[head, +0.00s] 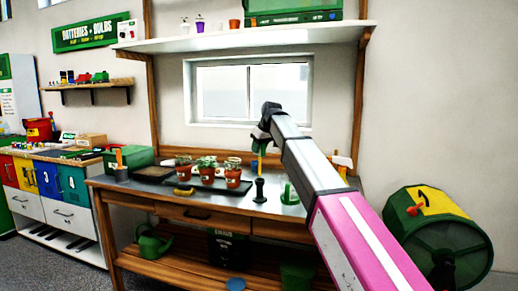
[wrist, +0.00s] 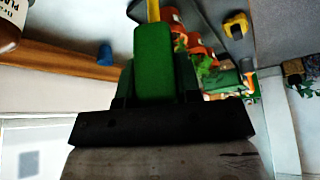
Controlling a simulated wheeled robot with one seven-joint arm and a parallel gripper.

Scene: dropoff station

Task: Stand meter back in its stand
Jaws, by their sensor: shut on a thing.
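My gripper (head: 263,139) is above the workbench, shut on the meter (head: 261,149). The meter has a green body and a yellow lower part that points down. In the wrist view the meter (wrist: 154,65) fills the middle, with its yellow part at the top edge and my gripper's dark fingers (wrist: 154,90) on both sides. On the bench below stands a black upright piece (head: 259,190) with a wide foot. A green piece (head: 289,194) with an upright part stands to its right. I cannot tell which is the meter's stand. The meter is above and apart from both.
Several potted plants (head: 207,172) stand on a dark tray left of the meter. A yellow object (head: 184,191) lies before them. A green box (head: 128,158) is at the bench's left end. The upper shelf (head: 240,38) overhangs the bench. A green drum (head: 437,232) stands at right.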

